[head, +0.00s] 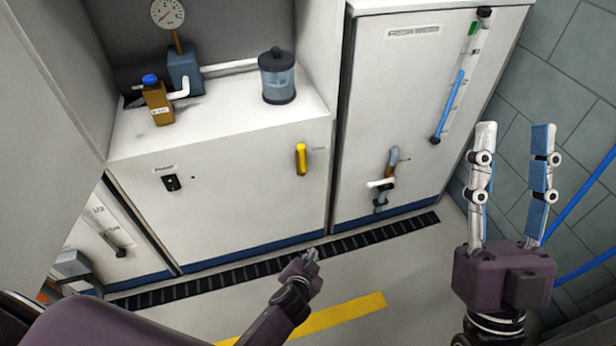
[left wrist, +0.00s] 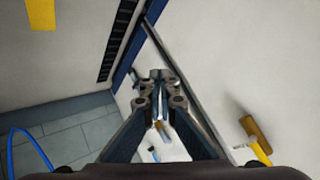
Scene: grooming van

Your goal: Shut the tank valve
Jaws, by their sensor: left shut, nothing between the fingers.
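A small valve (head: 383,183) with a pale crosspiece and a grey-and-brown upright part sits low on the tall white cabinet (head: 420,110), below a sight tube with a blue column. It also shows, partly hidden behind the fingers, in the left wrist view (left wrist: 157,150). A yellow handle (head: 301,159) hangs upright on the lower cabinet; it also shows in the left wrist view (left wrist: 259,150). I cannot tell for certain which is the tank valve. My left gripper (head: 312,255) is shut and empty, apart from and below both in the head view. My right gripper (head: 515,130) is open and empty.
The low cabinet top (head: 225,120) bears a pressure gauge (head: 167,13), a brown bottle (head: 157,102) and a lidded clear jar (head: 277,77). A black floor grate (head: 250,272) runs along the cabinets. A yellow stripe (head: 345,313) marks open floor. Blue hoses (head: 588,194) hang at right.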

